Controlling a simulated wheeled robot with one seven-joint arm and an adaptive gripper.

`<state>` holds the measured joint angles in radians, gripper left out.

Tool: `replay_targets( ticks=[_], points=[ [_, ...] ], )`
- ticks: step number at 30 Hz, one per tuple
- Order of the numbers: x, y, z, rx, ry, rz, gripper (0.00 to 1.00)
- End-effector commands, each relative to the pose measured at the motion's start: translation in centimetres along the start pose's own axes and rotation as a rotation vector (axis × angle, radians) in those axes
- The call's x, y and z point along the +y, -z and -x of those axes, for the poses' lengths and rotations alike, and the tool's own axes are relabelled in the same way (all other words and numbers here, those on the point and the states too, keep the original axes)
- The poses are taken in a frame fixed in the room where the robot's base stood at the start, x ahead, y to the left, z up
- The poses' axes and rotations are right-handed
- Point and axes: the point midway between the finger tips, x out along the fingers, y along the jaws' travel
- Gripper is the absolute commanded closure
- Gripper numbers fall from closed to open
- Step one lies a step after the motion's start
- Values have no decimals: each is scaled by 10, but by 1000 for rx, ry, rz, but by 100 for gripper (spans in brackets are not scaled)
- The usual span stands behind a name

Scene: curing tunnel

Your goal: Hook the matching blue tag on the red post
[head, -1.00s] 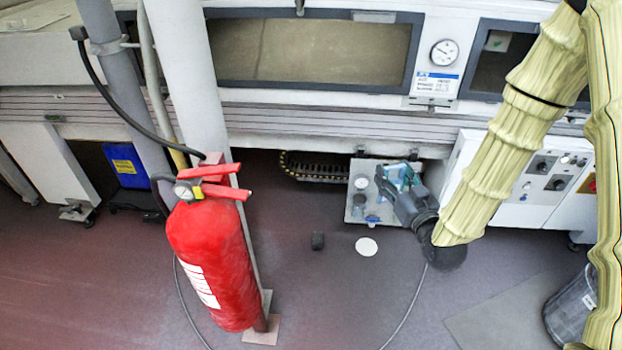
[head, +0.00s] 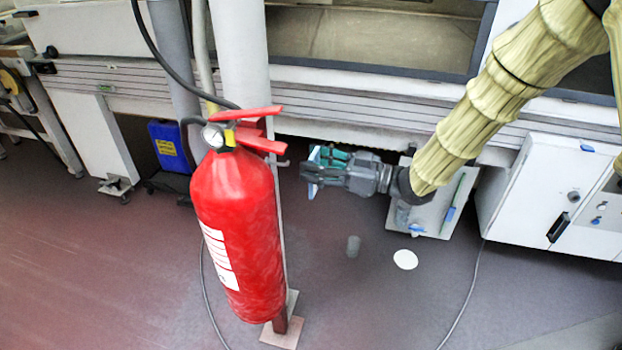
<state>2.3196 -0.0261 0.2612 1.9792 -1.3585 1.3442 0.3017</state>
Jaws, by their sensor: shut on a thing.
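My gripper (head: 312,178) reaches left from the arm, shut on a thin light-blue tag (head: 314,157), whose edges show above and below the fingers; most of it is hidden. A narrow post stands behind the red fire extinguisher (head: 238,225); its reddish-brown foot (head: 289,322) shows low down. A small grey peg (head: 282,163) sticks out to the right beside the extinguisher's handle. The gripper is a short way right of the peg in the picture, and the tag and peg look apart.
The extinguisher hides most of the post. A pale board (head: 432,195) with blue pieces stands behind my wrist. The long machine (head: 370,88) spans the back, with a white cabinet (head: 545,190) at right. A white disc (head: 405,259) and grey cup (head: 353,246) are on open floor.

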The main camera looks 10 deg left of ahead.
Motion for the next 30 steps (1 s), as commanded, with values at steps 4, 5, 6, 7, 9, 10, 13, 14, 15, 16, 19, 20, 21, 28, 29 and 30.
replay_targets(
  ticks=[4,5,6,7,9,10,13,14,15,16,19,20,21,28,29,30],
  points=[
    [-5,-5,-9,2,41,-2,78],
    [-5,-6,-10,2,44,-2,78],
    [-6,-6,-11,2,46,-2,78],
    [-6,-6,-12,2,46,-2,78],
    [-6,-7,-15,2,46,-2,78],
    [-6,-7,-17,2,46,-1,78],
    [-6,-10,-24,2,46,-1,78],
    [-6,-10,-26,2,46,-1,78],
    [-6,-11,-29,2,45,-1,78],
    [-6,-12,-31,3,45,-1,78],
    [-7,-13,-38,3,45,-1,78],
    [-7,-14,-40,3,45,-1,78],
    [-7,-15,-43,2,45,-1,78],
    [-8,-15,-60,3,44,-1,78],
    [-8,-15,-63,3,45,-1,78],
    [-8,-15,-66,3,45,-1,78]
  ],
)
